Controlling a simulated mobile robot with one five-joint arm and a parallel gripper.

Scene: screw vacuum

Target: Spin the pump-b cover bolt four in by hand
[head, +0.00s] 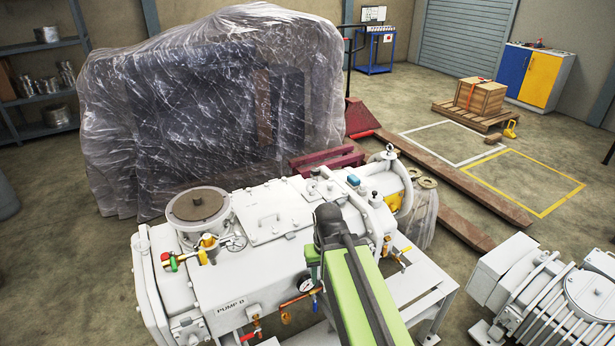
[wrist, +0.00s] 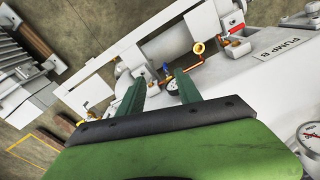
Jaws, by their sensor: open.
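Pump B (head: 265,275) is a long white machine in the middle of the head view. Its "PUMP B" label (head: 230,307) also shows in the wrist view (wrist: 283,42). A flat white cover plate (head: 265,218) lies on its top. I cannot single out cover bolt four in either view. My green arm (head: 352,285) reaches over the pump's right part and hides some of it. The fingertips are hidden in the head view.
A plastic-wrapped machine (head: 205,110) stands behind the pump. A white finned unit (head: 550,295) is at lower right. Brass fittings and gauges (head: 305,285) stick out from the pump's near side. A wooden crate (head: 480,96) on a pallet is far right. Floor beyond is partly clear.

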